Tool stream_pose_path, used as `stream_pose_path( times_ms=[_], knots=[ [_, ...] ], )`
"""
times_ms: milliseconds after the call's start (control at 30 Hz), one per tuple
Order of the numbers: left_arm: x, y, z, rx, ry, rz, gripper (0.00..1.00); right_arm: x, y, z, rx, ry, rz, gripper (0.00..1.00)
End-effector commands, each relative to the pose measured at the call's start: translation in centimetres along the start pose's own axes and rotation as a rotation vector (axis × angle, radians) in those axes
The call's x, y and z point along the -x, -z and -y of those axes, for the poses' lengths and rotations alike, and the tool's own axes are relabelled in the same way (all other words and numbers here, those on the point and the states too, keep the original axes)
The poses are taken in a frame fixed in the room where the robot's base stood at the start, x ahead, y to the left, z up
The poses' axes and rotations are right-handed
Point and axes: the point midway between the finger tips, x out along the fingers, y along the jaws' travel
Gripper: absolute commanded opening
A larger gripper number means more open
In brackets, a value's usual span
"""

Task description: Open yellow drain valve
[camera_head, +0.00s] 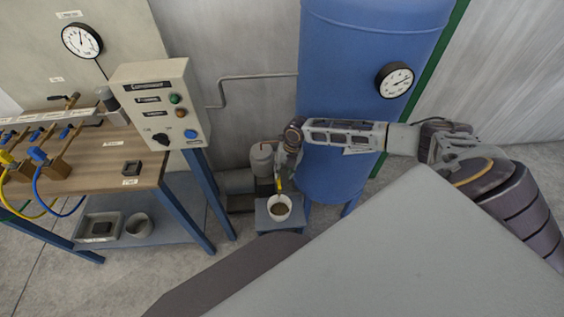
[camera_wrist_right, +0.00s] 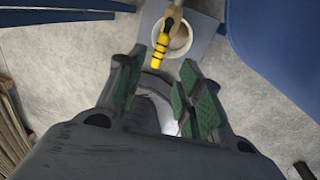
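The yellow drain valve handle (camera_wrist_right: 161,50) has dark bands and shows in the right wrist view above a white cup. It also shows small in the head view (camera_head: 279,185), over the cup (camera_head: 279,207). My right gripper (camera_wrist_right: 158,80) is open, with green pads on its fingers. Its fingertips are just short of the handle's lower end, with nothing between them. In the head view the right arm reaches in from the right in front of the blue tank (camera_head: 350,170). My left gripper is in neither view.
The cup stands on a small blue stand (camera_head: 264,220) beside the tank's legs. A workbench (camera_head: 95,160) with hoses is at the left. A control box (camera_head: 160,105) stands at its right end.

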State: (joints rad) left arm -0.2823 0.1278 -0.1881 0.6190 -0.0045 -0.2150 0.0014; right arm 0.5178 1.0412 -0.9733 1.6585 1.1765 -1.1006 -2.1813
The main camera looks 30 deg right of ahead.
Motion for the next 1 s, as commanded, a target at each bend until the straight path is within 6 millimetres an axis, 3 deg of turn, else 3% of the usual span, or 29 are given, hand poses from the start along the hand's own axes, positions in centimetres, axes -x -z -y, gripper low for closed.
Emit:
stream_pose_path(
  times_ms=[200, 400, 1000],
  knots=[
    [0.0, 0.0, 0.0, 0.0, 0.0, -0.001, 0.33, 2.9, 0.0, 0.0, 0.0, 0.001, 0.001, 0.36],
    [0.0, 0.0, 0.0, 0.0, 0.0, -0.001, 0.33, 4.2, 0.0, 0.0, 0.0, 0.0, 0.0, 0.36],
    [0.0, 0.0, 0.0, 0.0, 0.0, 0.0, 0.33, 4.5, 0.0, 0.0, 0.0, 0.001, 0.0, 0.36]
  ],
)
